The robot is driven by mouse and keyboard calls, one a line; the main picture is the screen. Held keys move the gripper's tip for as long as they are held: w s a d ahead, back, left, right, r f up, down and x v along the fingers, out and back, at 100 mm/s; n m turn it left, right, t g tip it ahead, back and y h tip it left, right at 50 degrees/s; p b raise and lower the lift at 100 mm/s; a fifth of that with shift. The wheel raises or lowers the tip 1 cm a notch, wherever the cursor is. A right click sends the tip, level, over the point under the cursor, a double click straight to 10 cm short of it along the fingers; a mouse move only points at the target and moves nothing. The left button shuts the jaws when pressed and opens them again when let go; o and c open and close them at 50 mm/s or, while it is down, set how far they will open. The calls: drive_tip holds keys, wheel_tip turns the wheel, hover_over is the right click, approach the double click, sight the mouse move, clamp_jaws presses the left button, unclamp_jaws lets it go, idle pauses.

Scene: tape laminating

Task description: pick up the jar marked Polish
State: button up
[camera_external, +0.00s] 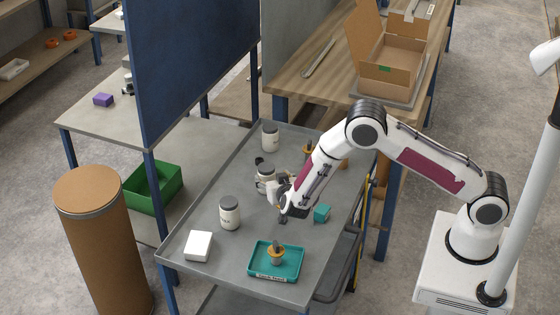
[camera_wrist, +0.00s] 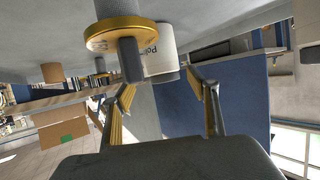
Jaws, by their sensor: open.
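In the wrist view, a white jar (camera_wrist: 160,50) shows part of a label reading "Pol". It stands beyond a grey-and-gold tool (camera_wrist: 115,35) that partly covers it. My gripper (camera_wrist: 160,84) is open, with nothing between its fingers. In the external view three pale jars with grey lids stand on the grey bench: a near one (camera_external: 229,214), a middle one (camera_external: 265,182) and a far one (camera_external: 270,137). Their labels are too small to read there, so I cannot tell which is Polish. My gripper (camera_external: 283,216) is low over the bench, right of the near jar.
A teal tray (camera_external: 296,262) holding a gold-and-grey tool (camera_external: 275,254) lies at the bench's near end. A white box (camera_external: 198,246) is to its left. A teal block (camera_external: 321,213) lies right of my gripper. Another gold-and-dark tool (camera_external: 308,150) stands farther back.

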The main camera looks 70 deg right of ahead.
sight(268, 175)
drive_tip(key=shift+x, duration=0.85)
drive_tip(key=shift+w, duration=0.1)
drive_tip(key=shift+w+x, duration=0.2)
drive_tip(key=shift+x, duration=2.3)
drive_tip(key=shift+a, duration=0.15)
drive_tip(key=c, duration=1.4)
